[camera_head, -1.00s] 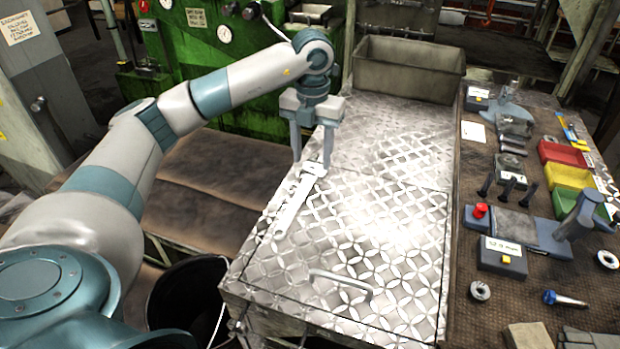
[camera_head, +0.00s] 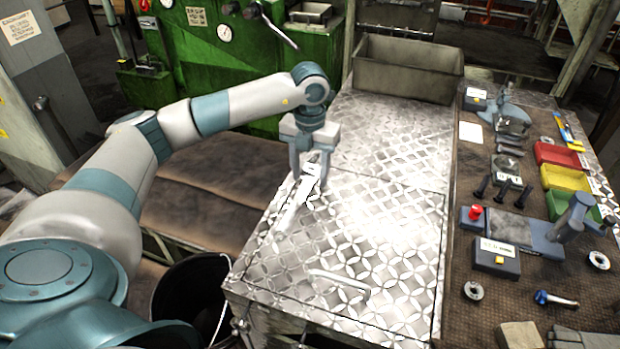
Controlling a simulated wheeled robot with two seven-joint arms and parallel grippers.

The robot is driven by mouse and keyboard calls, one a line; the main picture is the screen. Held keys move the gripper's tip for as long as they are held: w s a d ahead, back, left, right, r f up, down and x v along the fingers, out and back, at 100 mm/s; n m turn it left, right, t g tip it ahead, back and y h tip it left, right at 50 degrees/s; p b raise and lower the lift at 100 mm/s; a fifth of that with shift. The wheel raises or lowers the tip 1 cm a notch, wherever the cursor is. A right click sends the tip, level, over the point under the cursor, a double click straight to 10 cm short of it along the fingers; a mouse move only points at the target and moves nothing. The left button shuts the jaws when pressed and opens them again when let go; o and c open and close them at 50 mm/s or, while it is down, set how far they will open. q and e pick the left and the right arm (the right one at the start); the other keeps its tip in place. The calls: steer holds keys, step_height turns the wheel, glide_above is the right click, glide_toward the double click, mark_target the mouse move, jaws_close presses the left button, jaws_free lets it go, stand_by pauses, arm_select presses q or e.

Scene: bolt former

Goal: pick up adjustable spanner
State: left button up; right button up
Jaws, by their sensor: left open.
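The adjustable spanner (camera_head: 297,207) is a long, bright, shiny tool. It lies slantwise on the patterned metal plate near its left edge, with its head at the far end. My left gripper (camera_head: 310,178) points down at the head end of the spanner. Its two fingers are apart, one on each side of the head as seen from here. I cannot tell whether they touch it. My right gripper is not in view.
The patterned metal plate (camera_head: 390,220) is otherwise clear, with a raised handle (camera_head: 338,281) near the front. A grey bin (camera_head: 408,72) stands at the back. The right-hand bench holds bolts, colored trays (camera_head: 567,178) and a control box (camera_head: 497,258).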

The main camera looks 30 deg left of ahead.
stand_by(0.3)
arm_select(q)
jaws_close()
steer(key=shift+r, duration=0.1)
stand_by(1.2)
